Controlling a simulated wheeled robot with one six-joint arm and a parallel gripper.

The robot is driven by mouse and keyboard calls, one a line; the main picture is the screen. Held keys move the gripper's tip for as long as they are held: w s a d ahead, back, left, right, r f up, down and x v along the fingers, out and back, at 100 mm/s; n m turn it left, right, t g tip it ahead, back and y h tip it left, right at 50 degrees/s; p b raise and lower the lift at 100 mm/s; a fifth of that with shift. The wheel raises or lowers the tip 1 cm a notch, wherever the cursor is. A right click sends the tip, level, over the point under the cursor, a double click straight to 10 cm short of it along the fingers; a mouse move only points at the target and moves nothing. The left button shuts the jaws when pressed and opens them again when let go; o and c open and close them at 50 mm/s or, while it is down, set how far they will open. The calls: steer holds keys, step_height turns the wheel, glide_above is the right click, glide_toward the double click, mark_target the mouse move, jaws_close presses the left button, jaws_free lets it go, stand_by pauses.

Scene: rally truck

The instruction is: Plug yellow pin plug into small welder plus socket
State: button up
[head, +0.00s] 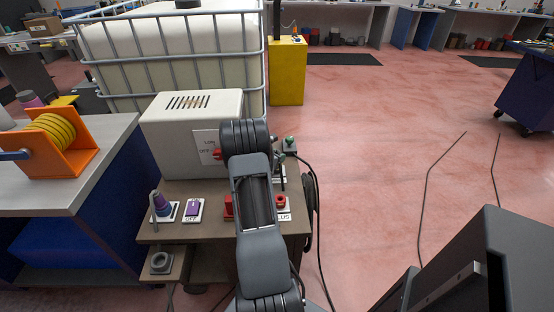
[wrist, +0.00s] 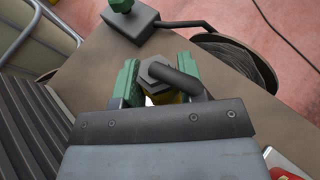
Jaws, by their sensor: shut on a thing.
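My gripper (wrist: 158,82) has green fingers shut on the yellow pin plug (wrist: 155,72). In the wrist view the plug shows a grey hexagonal end with a thick dark cable bending right, and a little yellow between the fingers. Its pin is hidden below. In the head view my arm hides the plug and most of the gripper. A red round socket (head: 281,201) sits on the brown bench top right of my arm, above a label (head: 284,216) partly hidden and ending in "LUS". The gripper is over the bench, apart from this socket.
A white box (head: 195,135) with a vented top stands behind on the bench (head: 215,226). A grey box with a green knob (wrist: 121,6) and a coiled cable (wrist: 235,62) lie beyond the gripper. Open floor lies right.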

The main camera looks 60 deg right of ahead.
steer(key=shift+r, duration=0.1)
steer(key=shift+r, duration=0.65)
steer(key=shift+w+a+r+p, duration=0.4)
steer(key=shift+a+r, duration=1.5)
steer(key=shift+a, duration=0.4)
steer(key=shift+w+a+r+p, duration=0.4)
steer(key=shift+a+r, duration=1.55)
steer(key=shift+a, duration=0.4)
steer(key=shift+w+a+r+p, duration=0.3)
steer(key=shift+a+r+p, duration=0.1)
steer(key=shift+a+r, duration=1.7)
steer(key=shift+a+f, duration=0.2)
steer(key=shift+r, duration=0.25)
steer(key=shift+r+p, duration=2.3)
steer(key=shift+r, duration=0.25)
